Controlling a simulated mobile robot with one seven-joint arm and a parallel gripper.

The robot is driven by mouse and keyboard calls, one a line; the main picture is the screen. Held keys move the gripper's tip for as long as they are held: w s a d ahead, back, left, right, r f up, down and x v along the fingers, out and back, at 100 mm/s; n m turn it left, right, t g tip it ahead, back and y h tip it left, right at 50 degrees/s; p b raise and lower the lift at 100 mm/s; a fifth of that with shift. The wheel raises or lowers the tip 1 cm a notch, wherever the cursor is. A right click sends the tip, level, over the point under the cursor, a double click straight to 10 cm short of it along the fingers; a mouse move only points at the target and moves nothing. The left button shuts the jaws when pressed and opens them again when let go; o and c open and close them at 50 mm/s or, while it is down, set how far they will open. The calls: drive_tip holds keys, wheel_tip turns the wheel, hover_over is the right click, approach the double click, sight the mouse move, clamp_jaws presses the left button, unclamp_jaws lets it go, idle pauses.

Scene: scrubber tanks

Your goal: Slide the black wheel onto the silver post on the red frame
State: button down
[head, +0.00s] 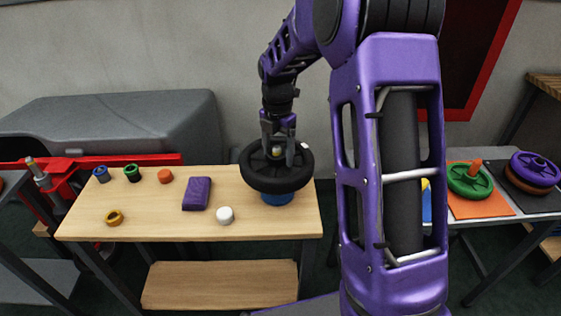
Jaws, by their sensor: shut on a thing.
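The black wheel (259,180) is above the right end of the wooden bench, over a blue round object (279,199). I cannot tell whether the wheel touches that object. My gripper (277,158) points down at the wheel's hub and is shut on the wheel; the fingertips are partly hidden there. The post carries no wheel.
My purple arm hides part of the right side. Green (470,181) and purple (537,167) wheels lie at right.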

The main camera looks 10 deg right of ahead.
drive_tip(key=shift+w+a+r+p, duration=0.15)
drive_tip(key=shift+a+r+p, duration=0.15)
drive_tip(key=shift+p, duration=0.65)
drive_tip(key=shift+d+r+p, duration=0.1)
drive_tip(key=shift+r+p, duration=0.25)
drive_tip(key=shift+r, duration=0.2)
drive_tip(key=shift+r, duration=0.15)
drive_tip(key=shift+w+d+r+p, duration=0.1)
drive_tip(key=shift+d+r+p, duration=0.05)
drive_tip(key=shift+r+p, duration=1.55)
drive_tip(key=shift+r, duration=0.1)
drive_tip(key=shift+r+p, duration=1.55)
drive_tip(key=shift+r, duration=0.05)
drive_tip(key=shift+r+p, duration=0.8)
drive_tip(key=shift+r, duration=0.15)
